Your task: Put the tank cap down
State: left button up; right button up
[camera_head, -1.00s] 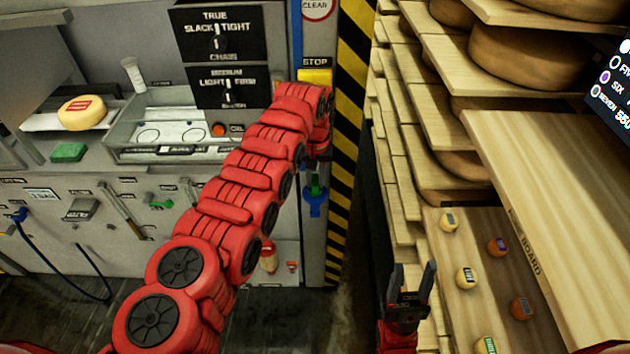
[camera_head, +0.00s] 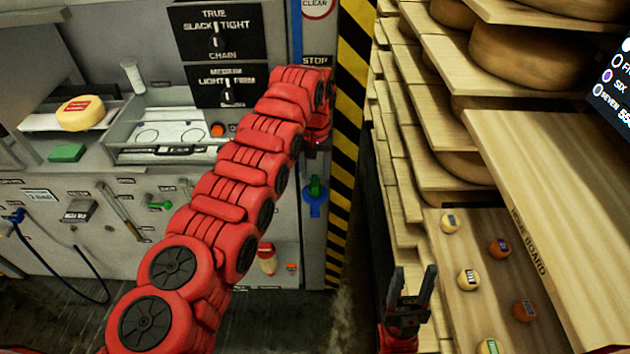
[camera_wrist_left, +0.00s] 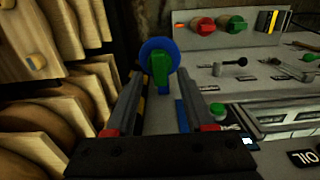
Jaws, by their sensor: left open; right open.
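I cannot make out a thing that is clearly the tank cap. A blue round disc with a green handle (camera_head: 315,188) is on the grey post, below the end of my left arm. In the left wrist view the disc and handle (camera_wrist_left: 159,62) show just beyond the fingertips. My left gripper (camera_wrist_left: 162,82) is open with nothing seen between its fingers; whether it touches the handle is unclear. In the head view my red arm mostly hides it. My right gripper (camera_head: 414,272) is open and empty at the lower right, beside the board shelf.
A small red-and-white bottle (camera_head: 267,258) and a small red item (camera_head: 291,267) sit on a low shelf. A cheese (camera_head: 82,113) and green block (camera_head: 66,153) are on the left bench. A wooden board (camera_head: 550,190) and cheese racks fill the right. A striped post (camera_head: 347,120) stands between.

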aim_at(315, 181)
pick_arm(q)
notch_tip(315, 181, up, 3)
jog(key=shift+d+r+b, duration=0.1)
jog(key=shift+b, duration=0.55)
notch_tip(315, 181, up, 6)
jog(key=p, duration=0.4)
jog(key=shift+f, duration=0.2)
